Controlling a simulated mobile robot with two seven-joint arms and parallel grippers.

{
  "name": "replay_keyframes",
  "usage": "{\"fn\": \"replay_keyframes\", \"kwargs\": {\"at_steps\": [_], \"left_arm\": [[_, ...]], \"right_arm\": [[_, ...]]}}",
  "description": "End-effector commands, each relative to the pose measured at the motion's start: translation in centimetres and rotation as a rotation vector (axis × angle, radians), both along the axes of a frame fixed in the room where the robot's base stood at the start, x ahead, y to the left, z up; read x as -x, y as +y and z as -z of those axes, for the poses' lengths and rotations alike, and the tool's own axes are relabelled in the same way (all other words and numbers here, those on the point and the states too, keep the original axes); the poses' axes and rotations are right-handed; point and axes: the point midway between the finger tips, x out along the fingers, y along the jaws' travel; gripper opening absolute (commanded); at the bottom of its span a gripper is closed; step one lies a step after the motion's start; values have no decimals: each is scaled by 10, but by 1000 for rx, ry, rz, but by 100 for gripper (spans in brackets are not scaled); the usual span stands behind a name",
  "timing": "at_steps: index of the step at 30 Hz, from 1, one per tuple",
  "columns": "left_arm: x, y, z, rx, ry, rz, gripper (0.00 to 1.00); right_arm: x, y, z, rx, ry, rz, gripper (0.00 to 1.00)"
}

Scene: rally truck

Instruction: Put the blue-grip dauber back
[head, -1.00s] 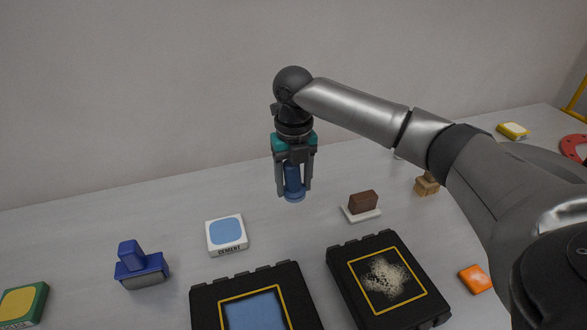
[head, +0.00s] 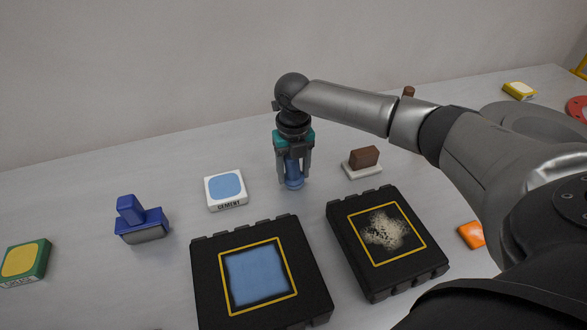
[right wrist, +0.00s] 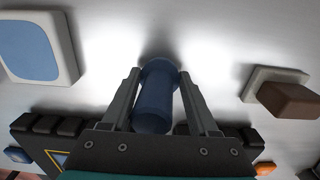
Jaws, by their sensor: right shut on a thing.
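The blue-grip dauber (head: 294,182) is an upright blue cylinder with a wider lower end. My right gripper (head: 293,176) points down and is shut on it. The dauber also shows between the fingers in the right wrist view (right wrist: 156,98). Its lower end is at or just above the grey table, between the white cement pad (head: 226,188) with a blue top and the brown block on a white base (head: 363,161). I cannot tell whether it touches the table. My left gripper is not in view.
Two black trays stand in front: one with a blue panel (head: 208,294), one with a pale speckled patch (head: 431,262). A blue stamp-shaped tool (head: 141,222) and a green-yellow pad (head: 24,262) lie left. An orange block (head: 471,234) lies right. The wall stands close behind.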

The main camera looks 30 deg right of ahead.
Motion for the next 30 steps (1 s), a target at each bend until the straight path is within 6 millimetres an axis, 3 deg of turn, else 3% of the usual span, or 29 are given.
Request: {"fn": "replay_keyframes", "kwargs": {"at_steps": [2,3,10,20,26,30], "left_arm": [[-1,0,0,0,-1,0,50],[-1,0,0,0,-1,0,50],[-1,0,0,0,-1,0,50],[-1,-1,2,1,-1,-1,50],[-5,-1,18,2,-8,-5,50],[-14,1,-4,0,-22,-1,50]], "right_arm": [[0,0,3,0,1,0,0],[0,0,3,0,0,0,62],[0,0,3,0,0,0,88],[0,0,3,0,0,0,90],[0,-1,5,1,-2,0,90],[-2,-1,-40,0,-3,1,90]]}}
